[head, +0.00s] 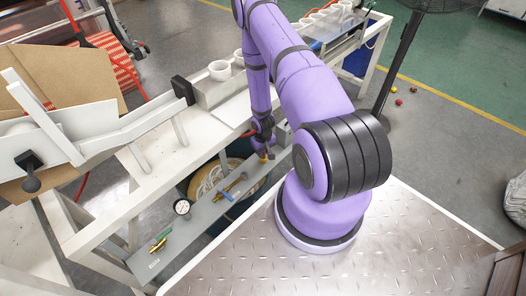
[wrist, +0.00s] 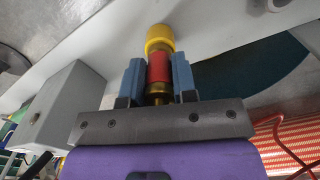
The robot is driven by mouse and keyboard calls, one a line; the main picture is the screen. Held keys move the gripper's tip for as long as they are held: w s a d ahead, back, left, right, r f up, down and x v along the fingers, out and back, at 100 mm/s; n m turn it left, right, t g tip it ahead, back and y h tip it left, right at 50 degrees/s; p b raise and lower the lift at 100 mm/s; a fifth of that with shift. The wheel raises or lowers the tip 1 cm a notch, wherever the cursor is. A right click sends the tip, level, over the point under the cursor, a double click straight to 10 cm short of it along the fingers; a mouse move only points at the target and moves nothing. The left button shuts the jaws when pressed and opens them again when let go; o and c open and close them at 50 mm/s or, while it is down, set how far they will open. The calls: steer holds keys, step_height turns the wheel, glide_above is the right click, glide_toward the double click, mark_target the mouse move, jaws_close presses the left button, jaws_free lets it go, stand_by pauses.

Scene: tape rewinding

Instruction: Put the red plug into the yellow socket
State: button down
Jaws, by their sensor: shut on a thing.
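The red plug (wrist: 158,68) shows in the wrist view between the two blue-grey fingers of my gripper (wrist: 158,75). My gripper is shut on it, with a brass part of the plug showing nearer my palm. The yellow socket (wrist: 159,38) is straight ahead of the plug, at its far end. The two look in line and touching or very close; I cannot tell how deep the plug sits. In the head view my gripper (head: 265,153) is small, low over the grey panel, with yellow at its tip. The red plug is not clear there.
The grey panel (head: 205,222) carries a round gauge (head: 182,207), a brass valve with a blue handle (head: 229,188) and a green-marked brass fitting (head: 160,241). A grey box (wrist: 60,105) stands close left of my gripper in the wrist view. A white frame (head: 105,205) borders the panel.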

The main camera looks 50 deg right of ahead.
steer(key=c, duration=0.8)
jaws_free()
steer(key=shift+r, duration=0.1)
step_height(320, 180, up, 11)
steer(key=shift+f, duration=0.15)
